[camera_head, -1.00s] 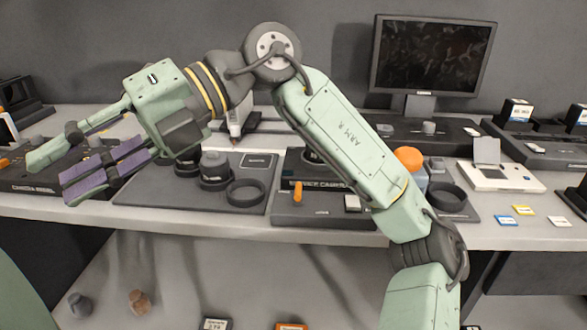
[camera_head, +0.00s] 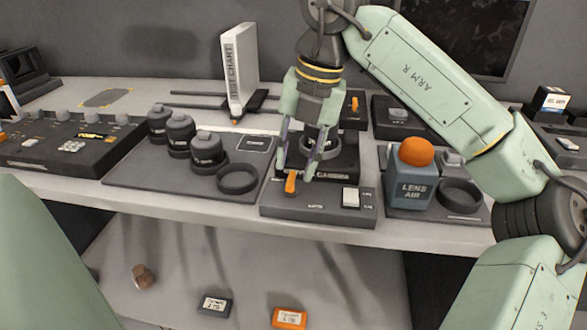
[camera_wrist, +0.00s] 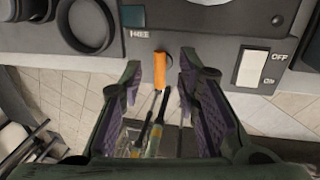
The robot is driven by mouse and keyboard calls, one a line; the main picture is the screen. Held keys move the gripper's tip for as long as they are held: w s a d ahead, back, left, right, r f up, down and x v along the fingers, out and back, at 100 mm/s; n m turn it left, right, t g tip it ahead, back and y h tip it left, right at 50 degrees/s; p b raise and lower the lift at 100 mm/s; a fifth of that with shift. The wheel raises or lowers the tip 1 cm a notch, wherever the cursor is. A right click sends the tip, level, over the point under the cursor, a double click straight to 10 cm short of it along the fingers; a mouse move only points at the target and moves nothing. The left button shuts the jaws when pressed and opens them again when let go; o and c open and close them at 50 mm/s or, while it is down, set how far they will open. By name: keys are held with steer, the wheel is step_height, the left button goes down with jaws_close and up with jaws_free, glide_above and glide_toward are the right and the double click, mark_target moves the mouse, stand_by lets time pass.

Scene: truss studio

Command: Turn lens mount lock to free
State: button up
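The lens mount lock appears to be the orange lever (camera_head: 291,182) at the front of the dark camera stand (camera_head: 318,205). In the wrist view the orange lever (camera_wrist: 159,72) lies between my finger tips, pointing toward the palm. My gripper (camera_head: 297,170) reaches down over the stand, its fingers apart on either side of the lever. In the wrist view my gripper (camera_wrist: 160,75) is open, with gaps visible beside the lever.
A white OFF/ON switch (camera_head: 350,197) is right of the lever. The lens air bottle (camera_head: 411,185) with orange top stands further right. Several lenses and an empty ring (camera_head: 237,179) are on the left mat. A white test chart (camera_head: 240,70) stands behind.

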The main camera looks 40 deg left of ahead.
mark_target(292, 175)
steer(key=shift+s+a+f, duration=0.1)
steer(key=shift+a+f, duration=0.05)
steer(key=shift+f, duration=0.65)
steer(key=shift+s+a+f, duration=0.1)
steer(key=shift+a+f, duration=0.05)
steer(key=shift+f, duration=0.6)
jaws_close()
